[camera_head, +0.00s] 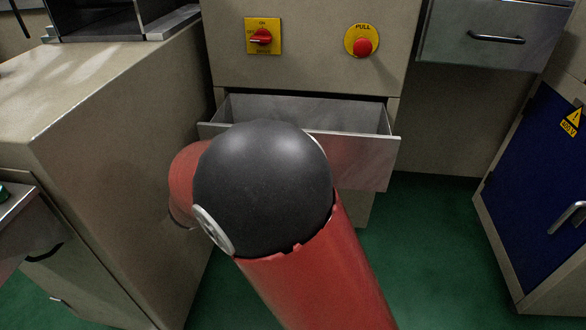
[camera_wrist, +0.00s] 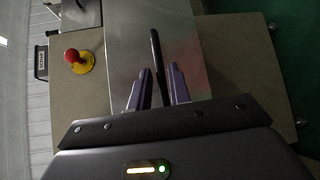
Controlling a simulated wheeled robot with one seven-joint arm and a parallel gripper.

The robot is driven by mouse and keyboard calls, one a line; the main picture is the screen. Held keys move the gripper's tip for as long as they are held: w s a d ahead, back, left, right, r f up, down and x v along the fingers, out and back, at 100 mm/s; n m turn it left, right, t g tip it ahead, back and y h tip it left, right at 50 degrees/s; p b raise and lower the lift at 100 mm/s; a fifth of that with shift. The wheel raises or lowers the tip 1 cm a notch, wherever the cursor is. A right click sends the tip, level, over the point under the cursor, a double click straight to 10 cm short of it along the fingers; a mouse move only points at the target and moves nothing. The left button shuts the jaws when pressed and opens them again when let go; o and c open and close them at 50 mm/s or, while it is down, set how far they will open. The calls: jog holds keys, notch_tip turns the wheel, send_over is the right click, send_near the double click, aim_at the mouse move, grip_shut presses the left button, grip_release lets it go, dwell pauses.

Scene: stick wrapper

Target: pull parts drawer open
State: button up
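The parts drawer (camera_head: 357,158) is a grey metal drawer below the control panel. In the head view it stands partly pulled out, and its empty-looking inside (camera_head: 300,108) shows. My arm covers the left and middle of its front, so the handle is hidden there. In the wrist view the drawer front (camera_wrist: 202,58) is a grey metal plate with a dark bar handle (camera_wrist: 156,48). My gripper (camera_wrist: 160,72) has its two purplish fingers on either side of the handle, with visible gaps between fingers and bar. It looks open around the handle.
A red rotary switch (camera_head: 262,37) and a red pull knob (camera_head: 363,46) are above the drawer. A beige cabinet (camera_head: 120,150) stands close on the left. A blue-doored cabinet (camera_head: 535,170) stands at right. Green floor (camera_head: 435,230) is clear between.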

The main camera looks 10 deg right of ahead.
jog(key=shift+v, duration=2.2)
jog(key=shift+d, duration=0.1)
jog(key=s+d+r+m+g+y+p, duration=0.35)
jog(key=s+d+g+y+p, duration=0.35)
jog(key=d, duration=0.5)
jog(key=s+r+m+t+y+p, duration=0.3)
jog(key=s+r+t+y, duration=0.2)
jog(key=s+r+y, duration=0.2)
jog(key=s+r, duration=0.2)
jog(key=s, duration=0.2)
jog(key=shift+s+a+y, duration=0.3)
jog(key=shift+y, duration=0.1)
